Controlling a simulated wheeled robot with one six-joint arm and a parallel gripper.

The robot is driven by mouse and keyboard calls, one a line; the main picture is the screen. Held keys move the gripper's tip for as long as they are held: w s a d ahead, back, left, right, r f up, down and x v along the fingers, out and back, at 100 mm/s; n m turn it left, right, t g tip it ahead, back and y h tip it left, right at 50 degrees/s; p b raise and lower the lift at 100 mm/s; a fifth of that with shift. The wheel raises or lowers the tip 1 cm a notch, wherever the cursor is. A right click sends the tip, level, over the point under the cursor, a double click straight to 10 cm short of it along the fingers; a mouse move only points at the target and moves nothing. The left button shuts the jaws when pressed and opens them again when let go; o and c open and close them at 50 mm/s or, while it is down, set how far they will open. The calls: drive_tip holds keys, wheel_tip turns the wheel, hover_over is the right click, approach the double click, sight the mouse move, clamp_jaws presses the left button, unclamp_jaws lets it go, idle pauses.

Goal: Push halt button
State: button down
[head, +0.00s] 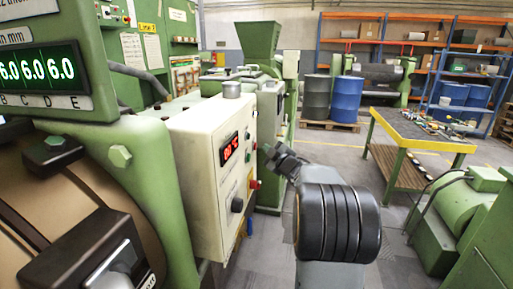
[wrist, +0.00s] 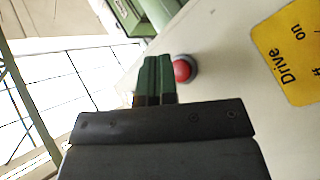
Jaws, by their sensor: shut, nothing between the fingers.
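The red button (wrist: 182,71) sits in a grey collar on a pale panel in the wrist view. A red button (head: 254,184) also shows at the right edge of the cream control box (head: 205,150) in the head view. My gripper (wrist: 158,62) is shut and empty. Its green fingertips are just left of the red button in the wrist view and hide part of its collar. I cannot tell whether they touch it. In the head view my gripper (head: 266,149) is above and right of the button, beside the box.
A yellow label (wrist: 288,55) reading "Drive on" is on the panel right of the button. The box has a red display (head: 229,149) and a black knob (head: 237,204). A green machine (head: 130,160) stands left. A workbench (head: 415,130) and blue drums (head: 346,98) stand behind, with clear floor between.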

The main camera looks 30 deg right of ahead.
drive_tip(key=shift+s+d+p, duration=0.3)
drive_tip(key=shift+s+d, duration=1.4)
drive_tip(key=shift+d, duration=0.05)
drive_tip(key=s+d+f+m+g+h, duration=0.4)
drive_tip(key=d+f+m+g+h, duration=0.25)
drive_tip(key=f+m, duration=0.2)
drive_tip(key=s+a+f+m+g, duration=0.3)
drive_tip(key=s+a+f+g, duration=0.1)
drive_tip(key=s+a+g, duration=0.15)
drive_tip(key=s+a+n+g+y, duration=0.1)
drive_tip(key=s+a+y, duration=0.2)
drive_tip(key=s+a, duration=0.4)
drive_tip(key=s+a+g+y, duration=0.1)
drive_tip(key=s+a+y, duration=0.2)
drive_tip(key=a, duration=1.9)
drive_tip(key=s, duration=0.4)
drive_tip(key=shift+a+f+n+g, duration=0.15)
drive_tip(key=shift+f+n+g, duration=0.15)
drive_tip(key=shift+n+g, duration=0.1)
